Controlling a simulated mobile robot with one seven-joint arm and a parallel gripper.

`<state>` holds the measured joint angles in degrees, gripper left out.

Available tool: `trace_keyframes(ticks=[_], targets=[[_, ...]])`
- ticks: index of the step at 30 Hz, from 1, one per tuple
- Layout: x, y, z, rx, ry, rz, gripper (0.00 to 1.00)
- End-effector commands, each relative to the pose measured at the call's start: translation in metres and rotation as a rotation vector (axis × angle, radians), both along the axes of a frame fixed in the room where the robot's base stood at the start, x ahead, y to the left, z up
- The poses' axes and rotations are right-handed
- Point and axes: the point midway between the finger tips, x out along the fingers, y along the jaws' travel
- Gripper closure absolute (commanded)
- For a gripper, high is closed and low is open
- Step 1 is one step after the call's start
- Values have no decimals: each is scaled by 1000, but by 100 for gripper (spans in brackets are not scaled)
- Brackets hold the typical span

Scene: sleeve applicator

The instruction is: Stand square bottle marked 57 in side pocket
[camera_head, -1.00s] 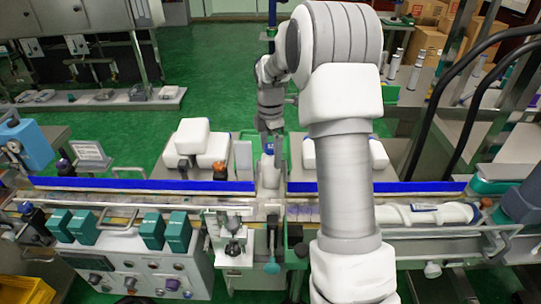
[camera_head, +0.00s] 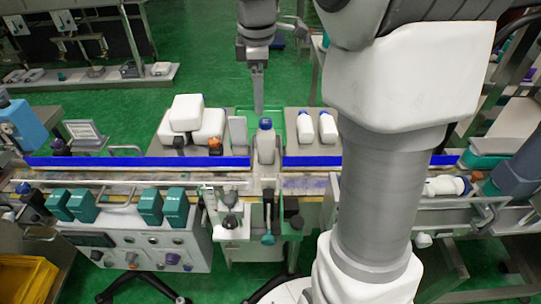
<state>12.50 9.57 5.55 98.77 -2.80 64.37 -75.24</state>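A white bottle with a blue cap (camera_head: 265,146) stands upright at the gap between the two blue rails of the line. No number on it is readable, so I cannot tell whether it is the one marked 57. My gripper (camera_head: 259,108) points down above and behind this bottle in the picture, apart from its cap. Its fingers overlap as one narrow strip, so their opening is hidden. Two more white bottles with blue caps (camera_head: 306,128) (camera_head: 327,127) lie or lean on the right-hand tray. I cannot make out which part is the side pocket.
White square containers (camera_head: 187,112) are grouped on the left tray, with dark and orange caps near them. Blue rails (camera_head: 140,161) edge the conveyor. A control box with teal blocks (camera_head: 150,205) stands in front. My arm covers much of the right side.

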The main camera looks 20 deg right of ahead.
Motion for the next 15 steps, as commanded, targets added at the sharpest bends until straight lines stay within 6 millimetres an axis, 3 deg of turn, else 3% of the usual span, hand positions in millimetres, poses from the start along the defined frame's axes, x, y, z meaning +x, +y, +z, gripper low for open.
trace_keyframes(ticks=[6, 15], targets=[[-60, 24, 29, 36, -109, -286, 0], [-140, 50, 38, 161, -247, -683, 0]])
